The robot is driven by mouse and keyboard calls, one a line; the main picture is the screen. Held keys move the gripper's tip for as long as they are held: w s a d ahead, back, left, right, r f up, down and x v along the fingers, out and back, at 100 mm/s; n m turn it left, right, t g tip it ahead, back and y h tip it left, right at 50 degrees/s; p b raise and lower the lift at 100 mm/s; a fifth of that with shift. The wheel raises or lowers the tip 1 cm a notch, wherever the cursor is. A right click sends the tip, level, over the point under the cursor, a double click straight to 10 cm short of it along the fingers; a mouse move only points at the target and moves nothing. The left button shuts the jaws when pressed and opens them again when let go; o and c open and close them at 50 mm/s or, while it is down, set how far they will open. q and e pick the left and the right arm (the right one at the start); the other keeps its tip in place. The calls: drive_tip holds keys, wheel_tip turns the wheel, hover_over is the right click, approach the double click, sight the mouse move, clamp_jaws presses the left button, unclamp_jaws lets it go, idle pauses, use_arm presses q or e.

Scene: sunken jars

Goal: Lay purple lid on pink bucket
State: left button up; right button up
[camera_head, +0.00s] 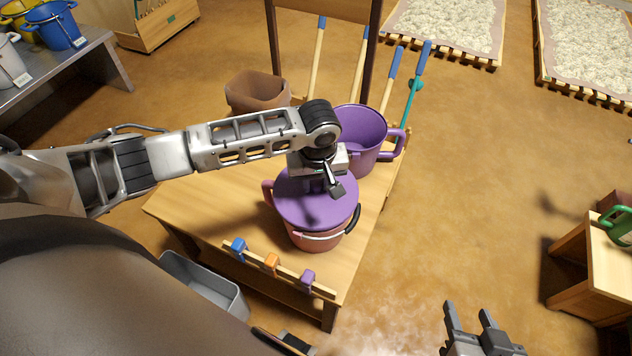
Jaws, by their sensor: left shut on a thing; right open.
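The pink bucket (313,237) stands on the wooden table, near its right front. The purple lid (298,205) lies over the bucket's mouth and covers it; from this angle I cannot tell whether it sits fully flat on the rim. My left gripper (326,186) is above the lid, shut on its top, which it partly hides. My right gripper (470,318) is open and empty at the bottom right, over the floor, away from the table.
An open purple bucket (361,136) stands right behind the lidded one. The wooden table (190,205) has a front rail with blue, orange and purple clips. A brown sack (257,92) and long-handled tools stand behind. A grey bin (205,287) is below the table's front.

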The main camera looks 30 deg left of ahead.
sight(318, 198)
use_arm(q)
drive_tip(key=shift+f, duration=0.65)
idle(0.4)
drive_tip(key=o, duration=1.1)
wheel_tip(318, 198, up, 16)
drive_tip(key=s+d+p, duration=0.1)
drive_tip(key=s+p, duration=0.1)
drive_tip(key=p, duration=0.1)
drive_tip(key=s+d+f+m+t+h, duration=0.4)
drive_tip(key=d+f+m+h, duration=0.1)
drive_tip(key=d+f, duration=0.55)
drive_tip(key=s+a+f+m+t+y, duration=0.1)
drive_tip(key=s+a+m+t, duration=0.3)
drive_tip(key=s, duration=0.3)
drive_tip(key=shift+s+a+f+m+t, duration=0.25)
drive_tip(key=shift+s+m+t, duration=0.1)
drive_tip(key=shift+t, duration=0.35)
